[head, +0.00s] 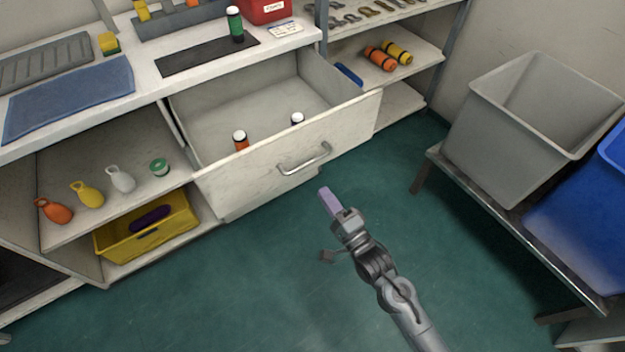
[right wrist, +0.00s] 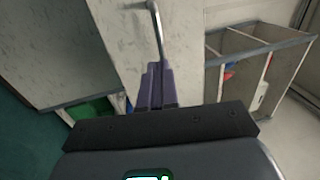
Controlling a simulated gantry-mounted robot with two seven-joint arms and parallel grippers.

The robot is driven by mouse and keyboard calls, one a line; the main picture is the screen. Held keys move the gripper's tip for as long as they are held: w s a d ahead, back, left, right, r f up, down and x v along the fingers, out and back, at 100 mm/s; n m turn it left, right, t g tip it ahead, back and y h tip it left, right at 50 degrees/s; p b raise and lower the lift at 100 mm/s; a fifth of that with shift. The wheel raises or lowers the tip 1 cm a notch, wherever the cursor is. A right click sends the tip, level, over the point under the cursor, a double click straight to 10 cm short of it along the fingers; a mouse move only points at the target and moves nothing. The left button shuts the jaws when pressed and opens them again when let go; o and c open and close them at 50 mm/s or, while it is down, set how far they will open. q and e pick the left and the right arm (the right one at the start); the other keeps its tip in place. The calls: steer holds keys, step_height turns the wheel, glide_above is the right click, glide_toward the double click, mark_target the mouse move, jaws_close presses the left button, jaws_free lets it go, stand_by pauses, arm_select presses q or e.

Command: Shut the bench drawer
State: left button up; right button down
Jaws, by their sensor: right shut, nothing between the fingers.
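The bench drawer (head: 240,180) is pulled well out from the bench in the head view. Its front has a silver bar handle (head: 304,160), also in the right wrist view (right wrist: 157,32). Inside it stand an orange bottle (head: 241,141) and a dark bottle with a white cap (head: 297,119). My right gripper (head: 328,200) is shut and empty, in front of the drawer face and a little below the handle in the picture. In the right wrist view its purple fingers (right wrist: 156,85) point toward the drawer front, close to the handle; contact cannot be told. My left gripper is not in view.
The bench top (head: 150,85) holds a blue mat (head: 68,97) and a green bottle (head: 235,24). An open shelf with a yellow bin (head: 150,232) is left of the drawer. Grey (head: 510,150) and blue (head: 590,220) bins stand on a rack at right. The green floor between is clear.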

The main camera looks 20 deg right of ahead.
steer(key=b+x, duration=0.2)
steer(key=x, duration=0.4)
steer(key=shift+w+b, duration=0.35)
steer(key=shift+w, duration=0.05)
steer(key=shift+r, duration=0.15)
